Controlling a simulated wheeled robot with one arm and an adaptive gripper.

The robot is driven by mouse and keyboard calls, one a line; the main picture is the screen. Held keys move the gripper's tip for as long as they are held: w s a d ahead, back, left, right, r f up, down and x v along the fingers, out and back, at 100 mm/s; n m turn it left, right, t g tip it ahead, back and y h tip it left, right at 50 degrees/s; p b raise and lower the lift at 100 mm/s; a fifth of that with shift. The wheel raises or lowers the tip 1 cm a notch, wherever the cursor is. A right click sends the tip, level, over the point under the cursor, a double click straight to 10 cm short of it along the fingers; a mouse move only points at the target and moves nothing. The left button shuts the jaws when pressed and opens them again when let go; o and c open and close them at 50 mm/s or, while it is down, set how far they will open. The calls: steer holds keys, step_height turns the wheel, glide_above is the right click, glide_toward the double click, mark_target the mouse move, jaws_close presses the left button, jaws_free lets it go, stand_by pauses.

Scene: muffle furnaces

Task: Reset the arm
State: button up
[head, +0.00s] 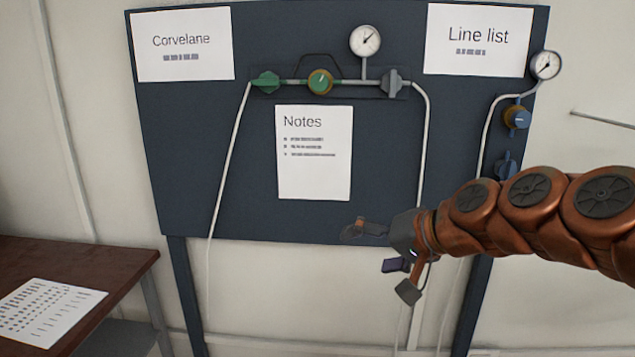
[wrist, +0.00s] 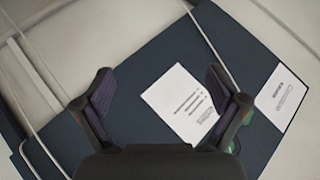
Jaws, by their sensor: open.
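My arm reaches in from the right in the head view, in front of the lower right part of the dark blue board (head: 250,215). My gripper (head: 380,260) is at its left end, near the board's lower edge, with its fingers apart and nothing between them. In the wrist view my gripper (wrist: 162,95) is open and empty, its two fingers spread in front of the board (wrist: 140,70). The gripper appears apart from the board.
The board carries a Notes sheet (head: 314,170), a green-handled valve (head: 320,81), a pressure gauge (head: 365,41) and thin pipes. A brown table (head: 110,268) with a printed sheet (head: 45,310) stands lower left.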

steer(key=s+f+n+g+h+p, duration=0.2)
steer(key=s+f+g+h, duration=0.15)
steer(key=s+f, duration=0.75)
steer(key=s+d+f+g+h, duration=0.1)
steer(key=s+d+f+g, duration=0.1)
steer(key=s, duration=0.4)
steer(key=s+d+f+g+h, duration=0.1)
steer(key=s+d+g+h, duration=0.1)
steer(key=s+d, duration=0.2)
steer(key=s+d+f+g+h+p, duration=0.1)
steer(key=s+d+f+g, duration=0.1)
steer(key=s, duration=0.7)
steer(key=shift+s+d+f, duration=0.3)
steer(key=shift+s+d, duration=0.1)
steer(key=shift+d, duration=0.3)
